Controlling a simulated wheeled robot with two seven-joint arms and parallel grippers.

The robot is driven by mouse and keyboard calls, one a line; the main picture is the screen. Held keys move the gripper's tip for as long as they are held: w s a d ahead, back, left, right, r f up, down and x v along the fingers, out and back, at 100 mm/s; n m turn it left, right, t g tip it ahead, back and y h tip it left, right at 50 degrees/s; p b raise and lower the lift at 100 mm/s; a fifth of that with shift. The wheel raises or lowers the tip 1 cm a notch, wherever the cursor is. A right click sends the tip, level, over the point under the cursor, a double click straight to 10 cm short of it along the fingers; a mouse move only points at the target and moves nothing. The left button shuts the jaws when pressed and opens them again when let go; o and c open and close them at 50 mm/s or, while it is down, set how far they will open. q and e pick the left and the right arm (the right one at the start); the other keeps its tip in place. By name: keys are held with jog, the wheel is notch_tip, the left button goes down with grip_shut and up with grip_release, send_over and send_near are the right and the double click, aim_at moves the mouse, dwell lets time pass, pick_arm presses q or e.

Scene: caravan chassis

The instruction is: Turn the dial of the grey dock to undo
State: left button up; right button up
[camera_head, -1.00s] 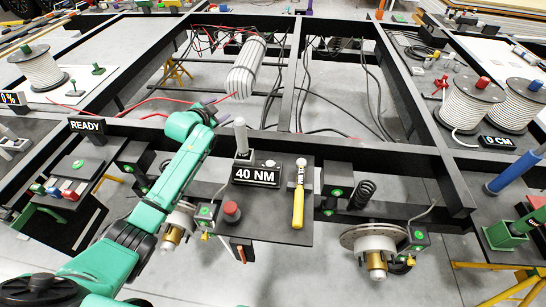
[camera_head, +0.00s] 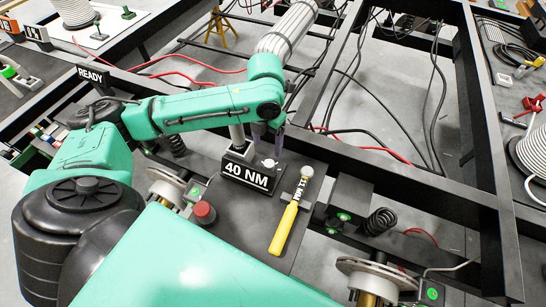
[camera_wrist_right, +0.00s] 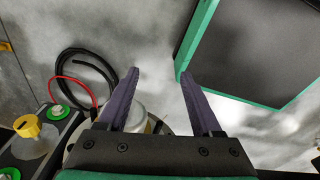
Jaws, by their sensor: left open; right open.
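A dark grey dock (camera_head: 236,168) with a "40 NM" sign stands on a dark plate on the chassis. A small white dial-like knob (camera_head: 268,163) shows on its top, and a light grey post rises at its back left. My left gripper (camera_head: 268,145) points down over the dock, its purple fingers apart just above and behind the white knob. I cannot tell whether they touch it. In the right wrist view my right gripper (camera_wrist_right: 162,90) is open, with nothing between its fingers.
A yellow-handled torque wrench (camera_head: 289,218) and a red button (camera_head: 204,211) are on the plate beside the dock. A coil spring (camera_head: 380,221) stands to the right. The right wrist view shows a yellow knob (camera_wrist_right: 27,126) and a green-edged panel (camera_wrist_right: 250,50).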

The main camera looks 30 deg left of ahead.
pick_arm(q)
send_over(269, 163)
jog(key=f, duration=0.5)
jog(key=shift+s, duration=0.25)
jog(key=f, duration=0.5)
jog(key=shift+w+f, duration=0.15)
jog(key=shift+w, duration=0.15)
jog(key=shift+s+f, duration=0.1)
jog(key=shift+f, duration=0.25)
pick_arm(e)
jog(key=shift+a+f, duration=0.3)
jog(key=shift+f, duration=0.05)
pick_arm(q)
jog(key=shift+c, duration=0.3)
